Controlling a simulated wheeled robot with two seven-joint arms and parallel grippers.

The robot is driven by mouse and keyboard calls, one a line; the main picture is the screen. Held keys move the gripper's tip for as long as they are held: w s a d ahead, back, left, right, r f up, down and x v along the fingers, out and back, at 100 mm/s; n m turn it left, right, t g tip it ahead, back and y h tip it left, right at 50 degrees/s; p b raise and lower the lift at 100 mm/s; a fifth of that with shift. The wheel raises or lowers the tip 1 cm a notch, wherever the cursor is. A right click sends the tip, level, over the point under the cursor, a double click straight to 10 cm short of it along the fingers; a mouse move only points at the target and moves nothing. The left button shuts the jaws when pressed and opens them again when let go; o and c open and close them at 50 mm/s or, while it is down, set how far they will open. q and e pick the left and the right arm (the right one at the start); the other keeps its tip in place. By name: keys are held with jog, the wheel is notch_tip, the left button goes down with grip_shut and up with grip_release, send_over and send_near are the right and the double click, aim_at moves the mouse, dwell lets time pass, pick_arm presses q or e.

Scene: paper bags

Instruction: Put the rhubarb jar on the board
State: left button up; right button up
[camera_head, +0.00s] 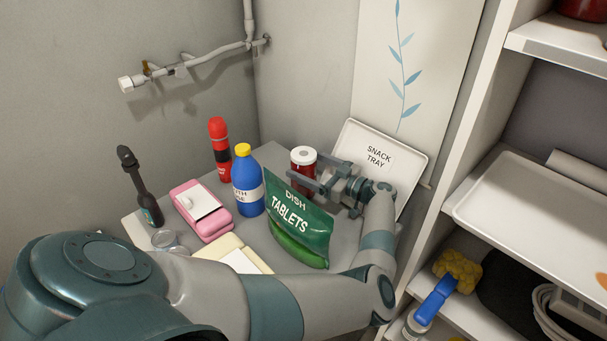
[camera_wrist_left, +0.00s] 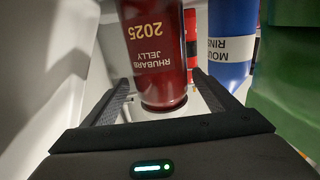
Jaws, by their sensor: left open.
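The rhubarb jar (camera_head: 302,160) is dark red with a pale lid and stands upright at the back of the grey table, behind the green dish tablets bag. In the left wrist view the jar (camera_wrist_left: 155,50) shows its "Rhubarb Jelly 2025" lettering. My left gripper (camera_head: 305,180) reaches in from the right side of the bag, its fingers open at the jar. I cannot tell which surface is the board. My right gripper is not in view.
The dish tablets bag (camera_head: 298,222) stands close in front of the gripper. The snack tray (camera_head: 408,160) leans behind my wrist. A pink box (camera_head: 201,210) lies left; shelves (camera_head: 460,240) stand right.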

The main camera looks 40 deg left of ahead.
aim_at(293, 159)
pick_arm(q)
jog(key=shift+s+a+f, duration=0.1)
jog(key=shift+s+a, duration=0.1)
jog(key=shift+a, duration=1.1)
jog(key=shift+s+a, duration=0.2)
jog(key=shift+a, duration=1.05)
jog(key=c, duration=1.8)
grip_shut()
jog(key=shift+r, duration=0.25)
